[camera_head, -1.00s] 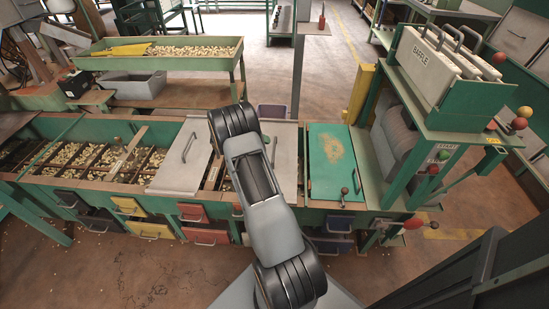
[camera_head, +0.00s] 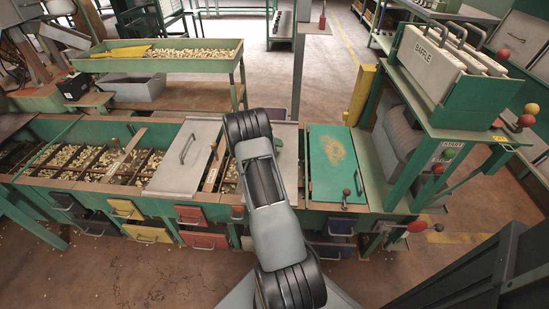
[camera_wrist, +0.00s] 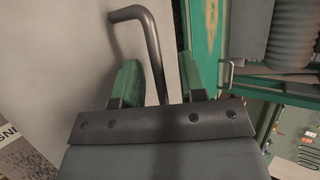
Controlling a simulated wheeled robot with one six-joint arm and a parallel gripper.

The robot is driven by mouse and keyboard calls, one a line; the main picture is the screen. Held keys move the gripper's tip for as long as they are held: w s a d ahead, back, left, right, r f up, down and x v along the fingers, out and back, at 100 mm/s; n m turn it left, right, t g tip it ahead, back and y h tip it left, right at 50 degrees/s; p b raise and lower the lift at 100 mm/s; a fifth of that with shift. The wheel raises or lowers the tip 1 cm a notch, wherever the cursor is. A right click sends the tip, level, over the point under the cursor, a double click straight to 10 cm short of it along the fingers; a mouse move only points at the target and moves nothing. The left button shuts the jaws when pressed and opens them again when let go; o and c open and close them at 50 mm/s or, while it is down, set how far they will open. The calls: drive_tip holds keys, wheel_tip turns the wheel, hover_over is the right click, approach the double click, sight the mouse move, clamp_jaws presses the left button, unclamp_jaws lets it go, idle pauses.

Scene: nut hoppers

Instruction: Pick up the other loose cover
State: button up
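Two plain grey covers with bar handles lie on the hopper bench in the head view. The left cover (camera_head: 176,175) is clear of my arm. The right cover (camera_head: 289,165) is partly hidden behind my wrist; its grey surface fills the left of the wrist view (camera_wrist: 50,70). Its bent bar handle (camera_wrist: 140,22) runs down between the green fingers of my gripper (camera_wrist: 159,65). The fingers stand apart, with visible gaps on both sides of the bar. In the head view my wrist hides most of the gripper.
A green lid (camera_head: 332,160) with a worn patch lies just right of the right cover. The green machine frame with a "BAFFLE" box (camera_head: 440,75) and ball-ended levers stands further right. Open nut compartments (camera_head: 85,162) lie left; a nut tray (camera_head: 165,62) stands behind.

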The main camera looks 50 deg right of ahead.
clamp_jaws()
drive_tip(key=shift+r, duration=0.15)
idle(0.4)
